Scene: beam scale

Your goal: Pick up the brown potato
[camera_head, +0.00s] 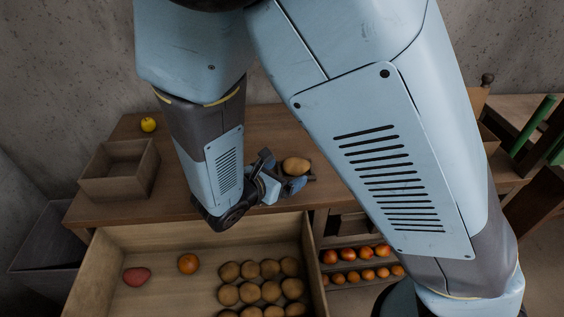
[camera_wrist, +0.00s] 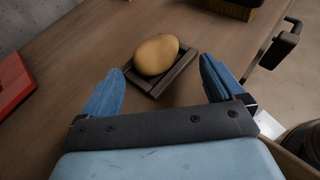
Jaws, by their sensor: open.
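The brown potato (camera_wrist: 156,55) rests on a small dark wooden slatted tray (camera_wrist: 178,73) on the table. In the head view the potato (camera_head: 296,165) shows just beyond my gripper (camera_head: 281,172). In the wrist view my gripper (camera_wrist: 162,88) is open and empty, with one blue finger to the left of the tray and one to the right. The potato lies ahead of the fingers, between their lines, with no visible contact.
An empty wooden box (camera_head: 119,170) and a yellow fruit (camera_head: 148,124) are on the table at left. An open drawer (camera_head: 190,238) below holds several potatoes, a red potato (camera_head: 137,277) and an orange fruit (camera_head: 188,264). A red object (camera_wrist: 14,82) lies left in the wrist view.

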